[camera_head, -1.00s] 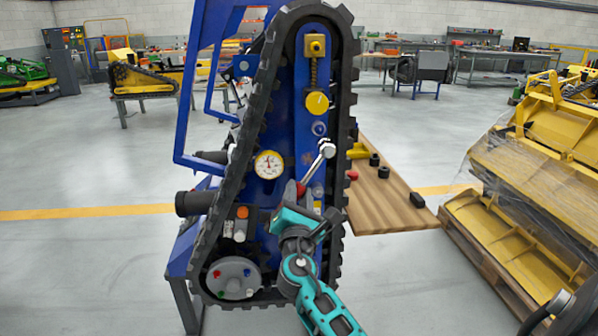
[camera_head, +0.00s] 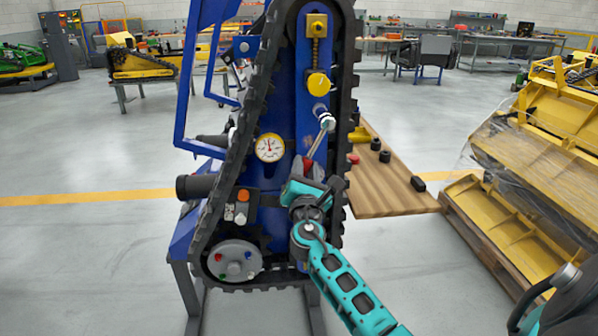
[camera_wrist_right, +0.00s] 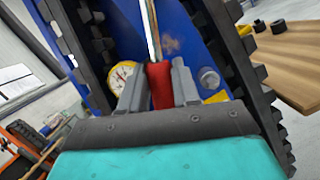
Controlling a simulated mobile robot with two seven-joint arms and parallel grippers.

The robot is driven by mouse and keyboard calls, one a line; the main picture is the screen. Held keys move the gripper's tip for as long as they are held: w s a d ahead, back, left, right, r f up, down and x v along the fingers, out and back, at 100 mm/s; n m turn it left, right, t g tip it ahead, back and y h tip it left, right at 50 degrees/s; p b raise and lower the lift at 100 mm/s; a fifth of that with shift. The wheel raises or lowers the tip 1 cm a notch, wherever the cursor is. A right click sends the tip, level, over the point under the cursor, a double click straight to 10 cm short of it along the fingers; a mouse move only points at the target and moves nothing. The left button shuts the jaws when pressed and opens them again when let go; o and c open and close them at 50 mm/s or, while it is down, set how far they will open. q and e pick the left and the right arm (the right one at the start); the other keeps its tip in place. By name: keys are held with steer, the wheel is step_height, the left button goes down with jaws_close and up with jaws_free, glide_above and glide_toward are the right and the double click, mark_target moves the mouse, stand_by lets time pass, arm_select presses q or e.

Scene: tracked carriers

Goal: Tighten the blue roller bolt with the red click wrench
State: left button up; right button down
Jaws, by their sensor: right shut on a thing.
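The red click wrench has a red handle (camera_head: 313,168) and a silver shaft and head (camera_head: 326,122). My right gripper (camera_head: 306,180) is shut on the handle, which also shows between the fingers in the right wrist view (camera_wrist_right: 160,86). The wrench points up and slightly right. A bluish round bolt (camera_head: 319,110), seemingly the blue roller bolt, sits on the blue plate below the yellow knob. The wrench head partly overlaps it; I cannot tell whether they touch. A silver-grey bolt (camera_wrist_right: 209,77) lies right of the fingers in the right wrist view. My left gripper is out of view.
A black track (camera_head: 349,90) loops around the blue plate. A dial gauge (camera_head: 269,148) and a yellow knob (camera_head: 318,84) are on the plate. A wooden tabletop (camera_head: 395,195) with black parts stands right. Stacked yellow frames (camera_head: 535,150) are farther right.

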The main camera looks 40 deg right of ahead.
steer(key=s+d+n+t+y+p, duration=0.2)
steer(key=s+d+n+y, duration=0.2)
steer(key=d+n, duration=0.4)
steer(key=n, duration=0.4)
steer(key=shift+s+n+p, duration=0.3)
steer(key=shift+p, duration=0.1)
steer(key=shift+w+d, duration=0.15)
steer(key=shift+w, duration=0.2)
steer(key=shift+f, duration=0.1)
steer(key=shift+w+d+b, duration=0.15)
steer(key=shift+w+b, duration=0.1)
steer(key=shift+b, duration=0.15)
stand_by(0.5)
stand_by(0.7)
steer(key=shift+w, duration=0.15)
